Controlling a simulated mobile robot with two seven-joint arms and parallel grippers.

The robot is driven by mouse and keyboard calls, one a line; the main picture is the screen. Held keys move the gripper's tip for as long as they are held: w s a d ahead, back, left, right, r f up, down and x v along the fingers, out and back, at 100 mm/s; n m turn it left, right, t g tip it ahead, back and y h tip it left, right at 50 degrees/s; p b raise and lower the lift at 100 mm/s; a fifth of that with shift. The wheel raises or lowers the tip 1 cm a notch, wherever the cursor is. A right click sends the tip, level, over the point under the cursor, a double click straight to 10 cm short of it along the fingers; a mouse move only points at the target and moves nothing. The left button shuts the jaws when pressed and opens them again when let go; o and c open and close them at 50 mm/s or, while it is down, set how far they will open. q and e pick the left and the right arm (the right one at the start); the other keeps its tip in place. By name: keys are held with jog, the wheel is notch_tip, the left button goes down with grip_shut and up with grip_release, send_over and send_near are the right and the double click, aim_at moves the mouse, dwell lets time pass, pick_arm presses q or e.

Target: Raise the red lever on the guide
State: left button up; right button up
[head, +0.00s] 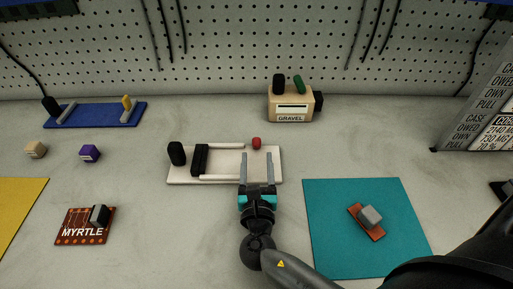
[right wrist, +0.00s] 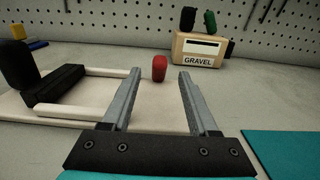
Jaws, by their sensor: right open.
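The guide is a white plate (head: 225,180) with two white rails and a black block (head: 199,160) across them. A black knob (head: 176,153) stands at its left end. The red lever (head: 256,143) is a short red piece at the plate's right back. In the right wrist view the red lever (right wrist: 159,68) stands between and beyond my fingertips, apart from them. My right gripper (head: 257,156) is open and empty over the right part of the plate, in front of the lever. My left gripper is not in view.
A tan box labelled GRAVEL (head: 290,105) stands behind the guide. A teal mat (head: 330,245) with a brown board (head: 362,225) lies at right. A MYRTLE board (head: 80,230), a purple cube (head: 89,154) and a blue fixture (head: 100,117) are at left.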

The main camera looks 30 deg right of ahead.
aim_at(257, 147)
jog(key=x, duration=0.5)
grip_shut()
dwell(0.5)
